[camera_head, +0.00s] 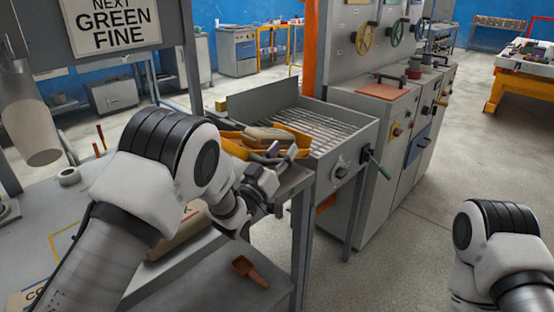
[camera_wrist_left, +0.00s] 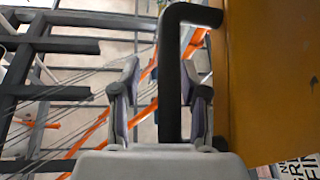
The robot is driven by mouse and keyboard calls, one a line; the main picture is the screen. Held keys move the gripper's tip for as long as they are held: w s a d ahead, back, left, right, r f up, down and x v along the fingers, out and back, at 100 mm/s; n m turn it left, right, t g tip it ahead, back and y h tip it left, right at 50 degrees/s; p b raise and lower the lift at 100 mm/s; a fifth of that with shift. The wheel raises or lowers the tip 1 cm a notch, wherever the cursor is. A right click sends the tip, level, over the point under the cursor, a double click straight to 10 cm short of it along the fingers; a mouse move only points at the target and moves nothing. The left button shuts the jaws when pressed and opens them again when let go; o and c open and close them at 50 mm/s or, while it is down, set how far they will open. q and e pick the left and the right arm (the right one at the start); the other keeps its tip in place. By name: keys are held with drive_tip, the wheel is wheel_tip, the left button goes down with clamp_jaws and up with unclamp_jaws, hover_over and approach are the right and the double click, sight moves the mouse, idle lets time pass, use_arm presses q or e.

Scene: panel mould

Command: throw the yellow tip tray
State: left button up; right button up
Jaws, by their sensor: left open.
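The yellow tip tray (camera_head: 301,146) sits at the near left end of the grey slatted hopper, with a brownish lump (camera_head: 270,137) in it. Its yellow wall (camera_wrist_left: 270,80) fills the right side of the left wrist view. A black bent handle (camera_wrist_left: 172,60) stands beside that wall. My left gripper (camera_head: 272,165) is close in front of the tray. In the left wrist view its fingers (camera_wrist_left: 167,90) are open, with the handle between them and a gap visible on the left. My right arm shows at lower right; its gripper is out of view.
The grey hopper (camera_head: 335,125) with a slatted floor stands behind the tray. A grey bench (camera_head: 195,270) with a small brown scoop (camera_head: 249,271) is below my left arm. Control cabinets (camera_head: 400,120) stand right of the hopper. The floor at right is clear.

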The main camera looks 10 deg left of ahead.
use_arm(q)
drive_tip(key=v, duration=1.1)
drive_tip(key=shift+s, duration=0.3)
drive_tip(key=shift+a+f, duration=0.15)
drive_tip(key=shift+s, duration=0.1)
